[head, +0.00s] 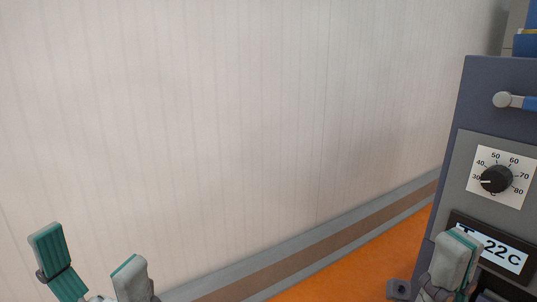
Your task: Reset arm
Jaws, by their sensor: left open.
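My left gripper (92,265) is at the lower left with its two green-and-grey fingers spread apart and nothing between them. My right gripper (454,262) is at the lower right, in front of the dark machine (480,100), partly covering its display. Its fingers overlap from this angle and its lower part is cut off by the frame, so I cannot tell its opening. The machine has a black dial (496,179) on a white scale, pointing near 30. The display (503,255) below reads 22C.
A pale ribbed wall (220,120) fills most of the view.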

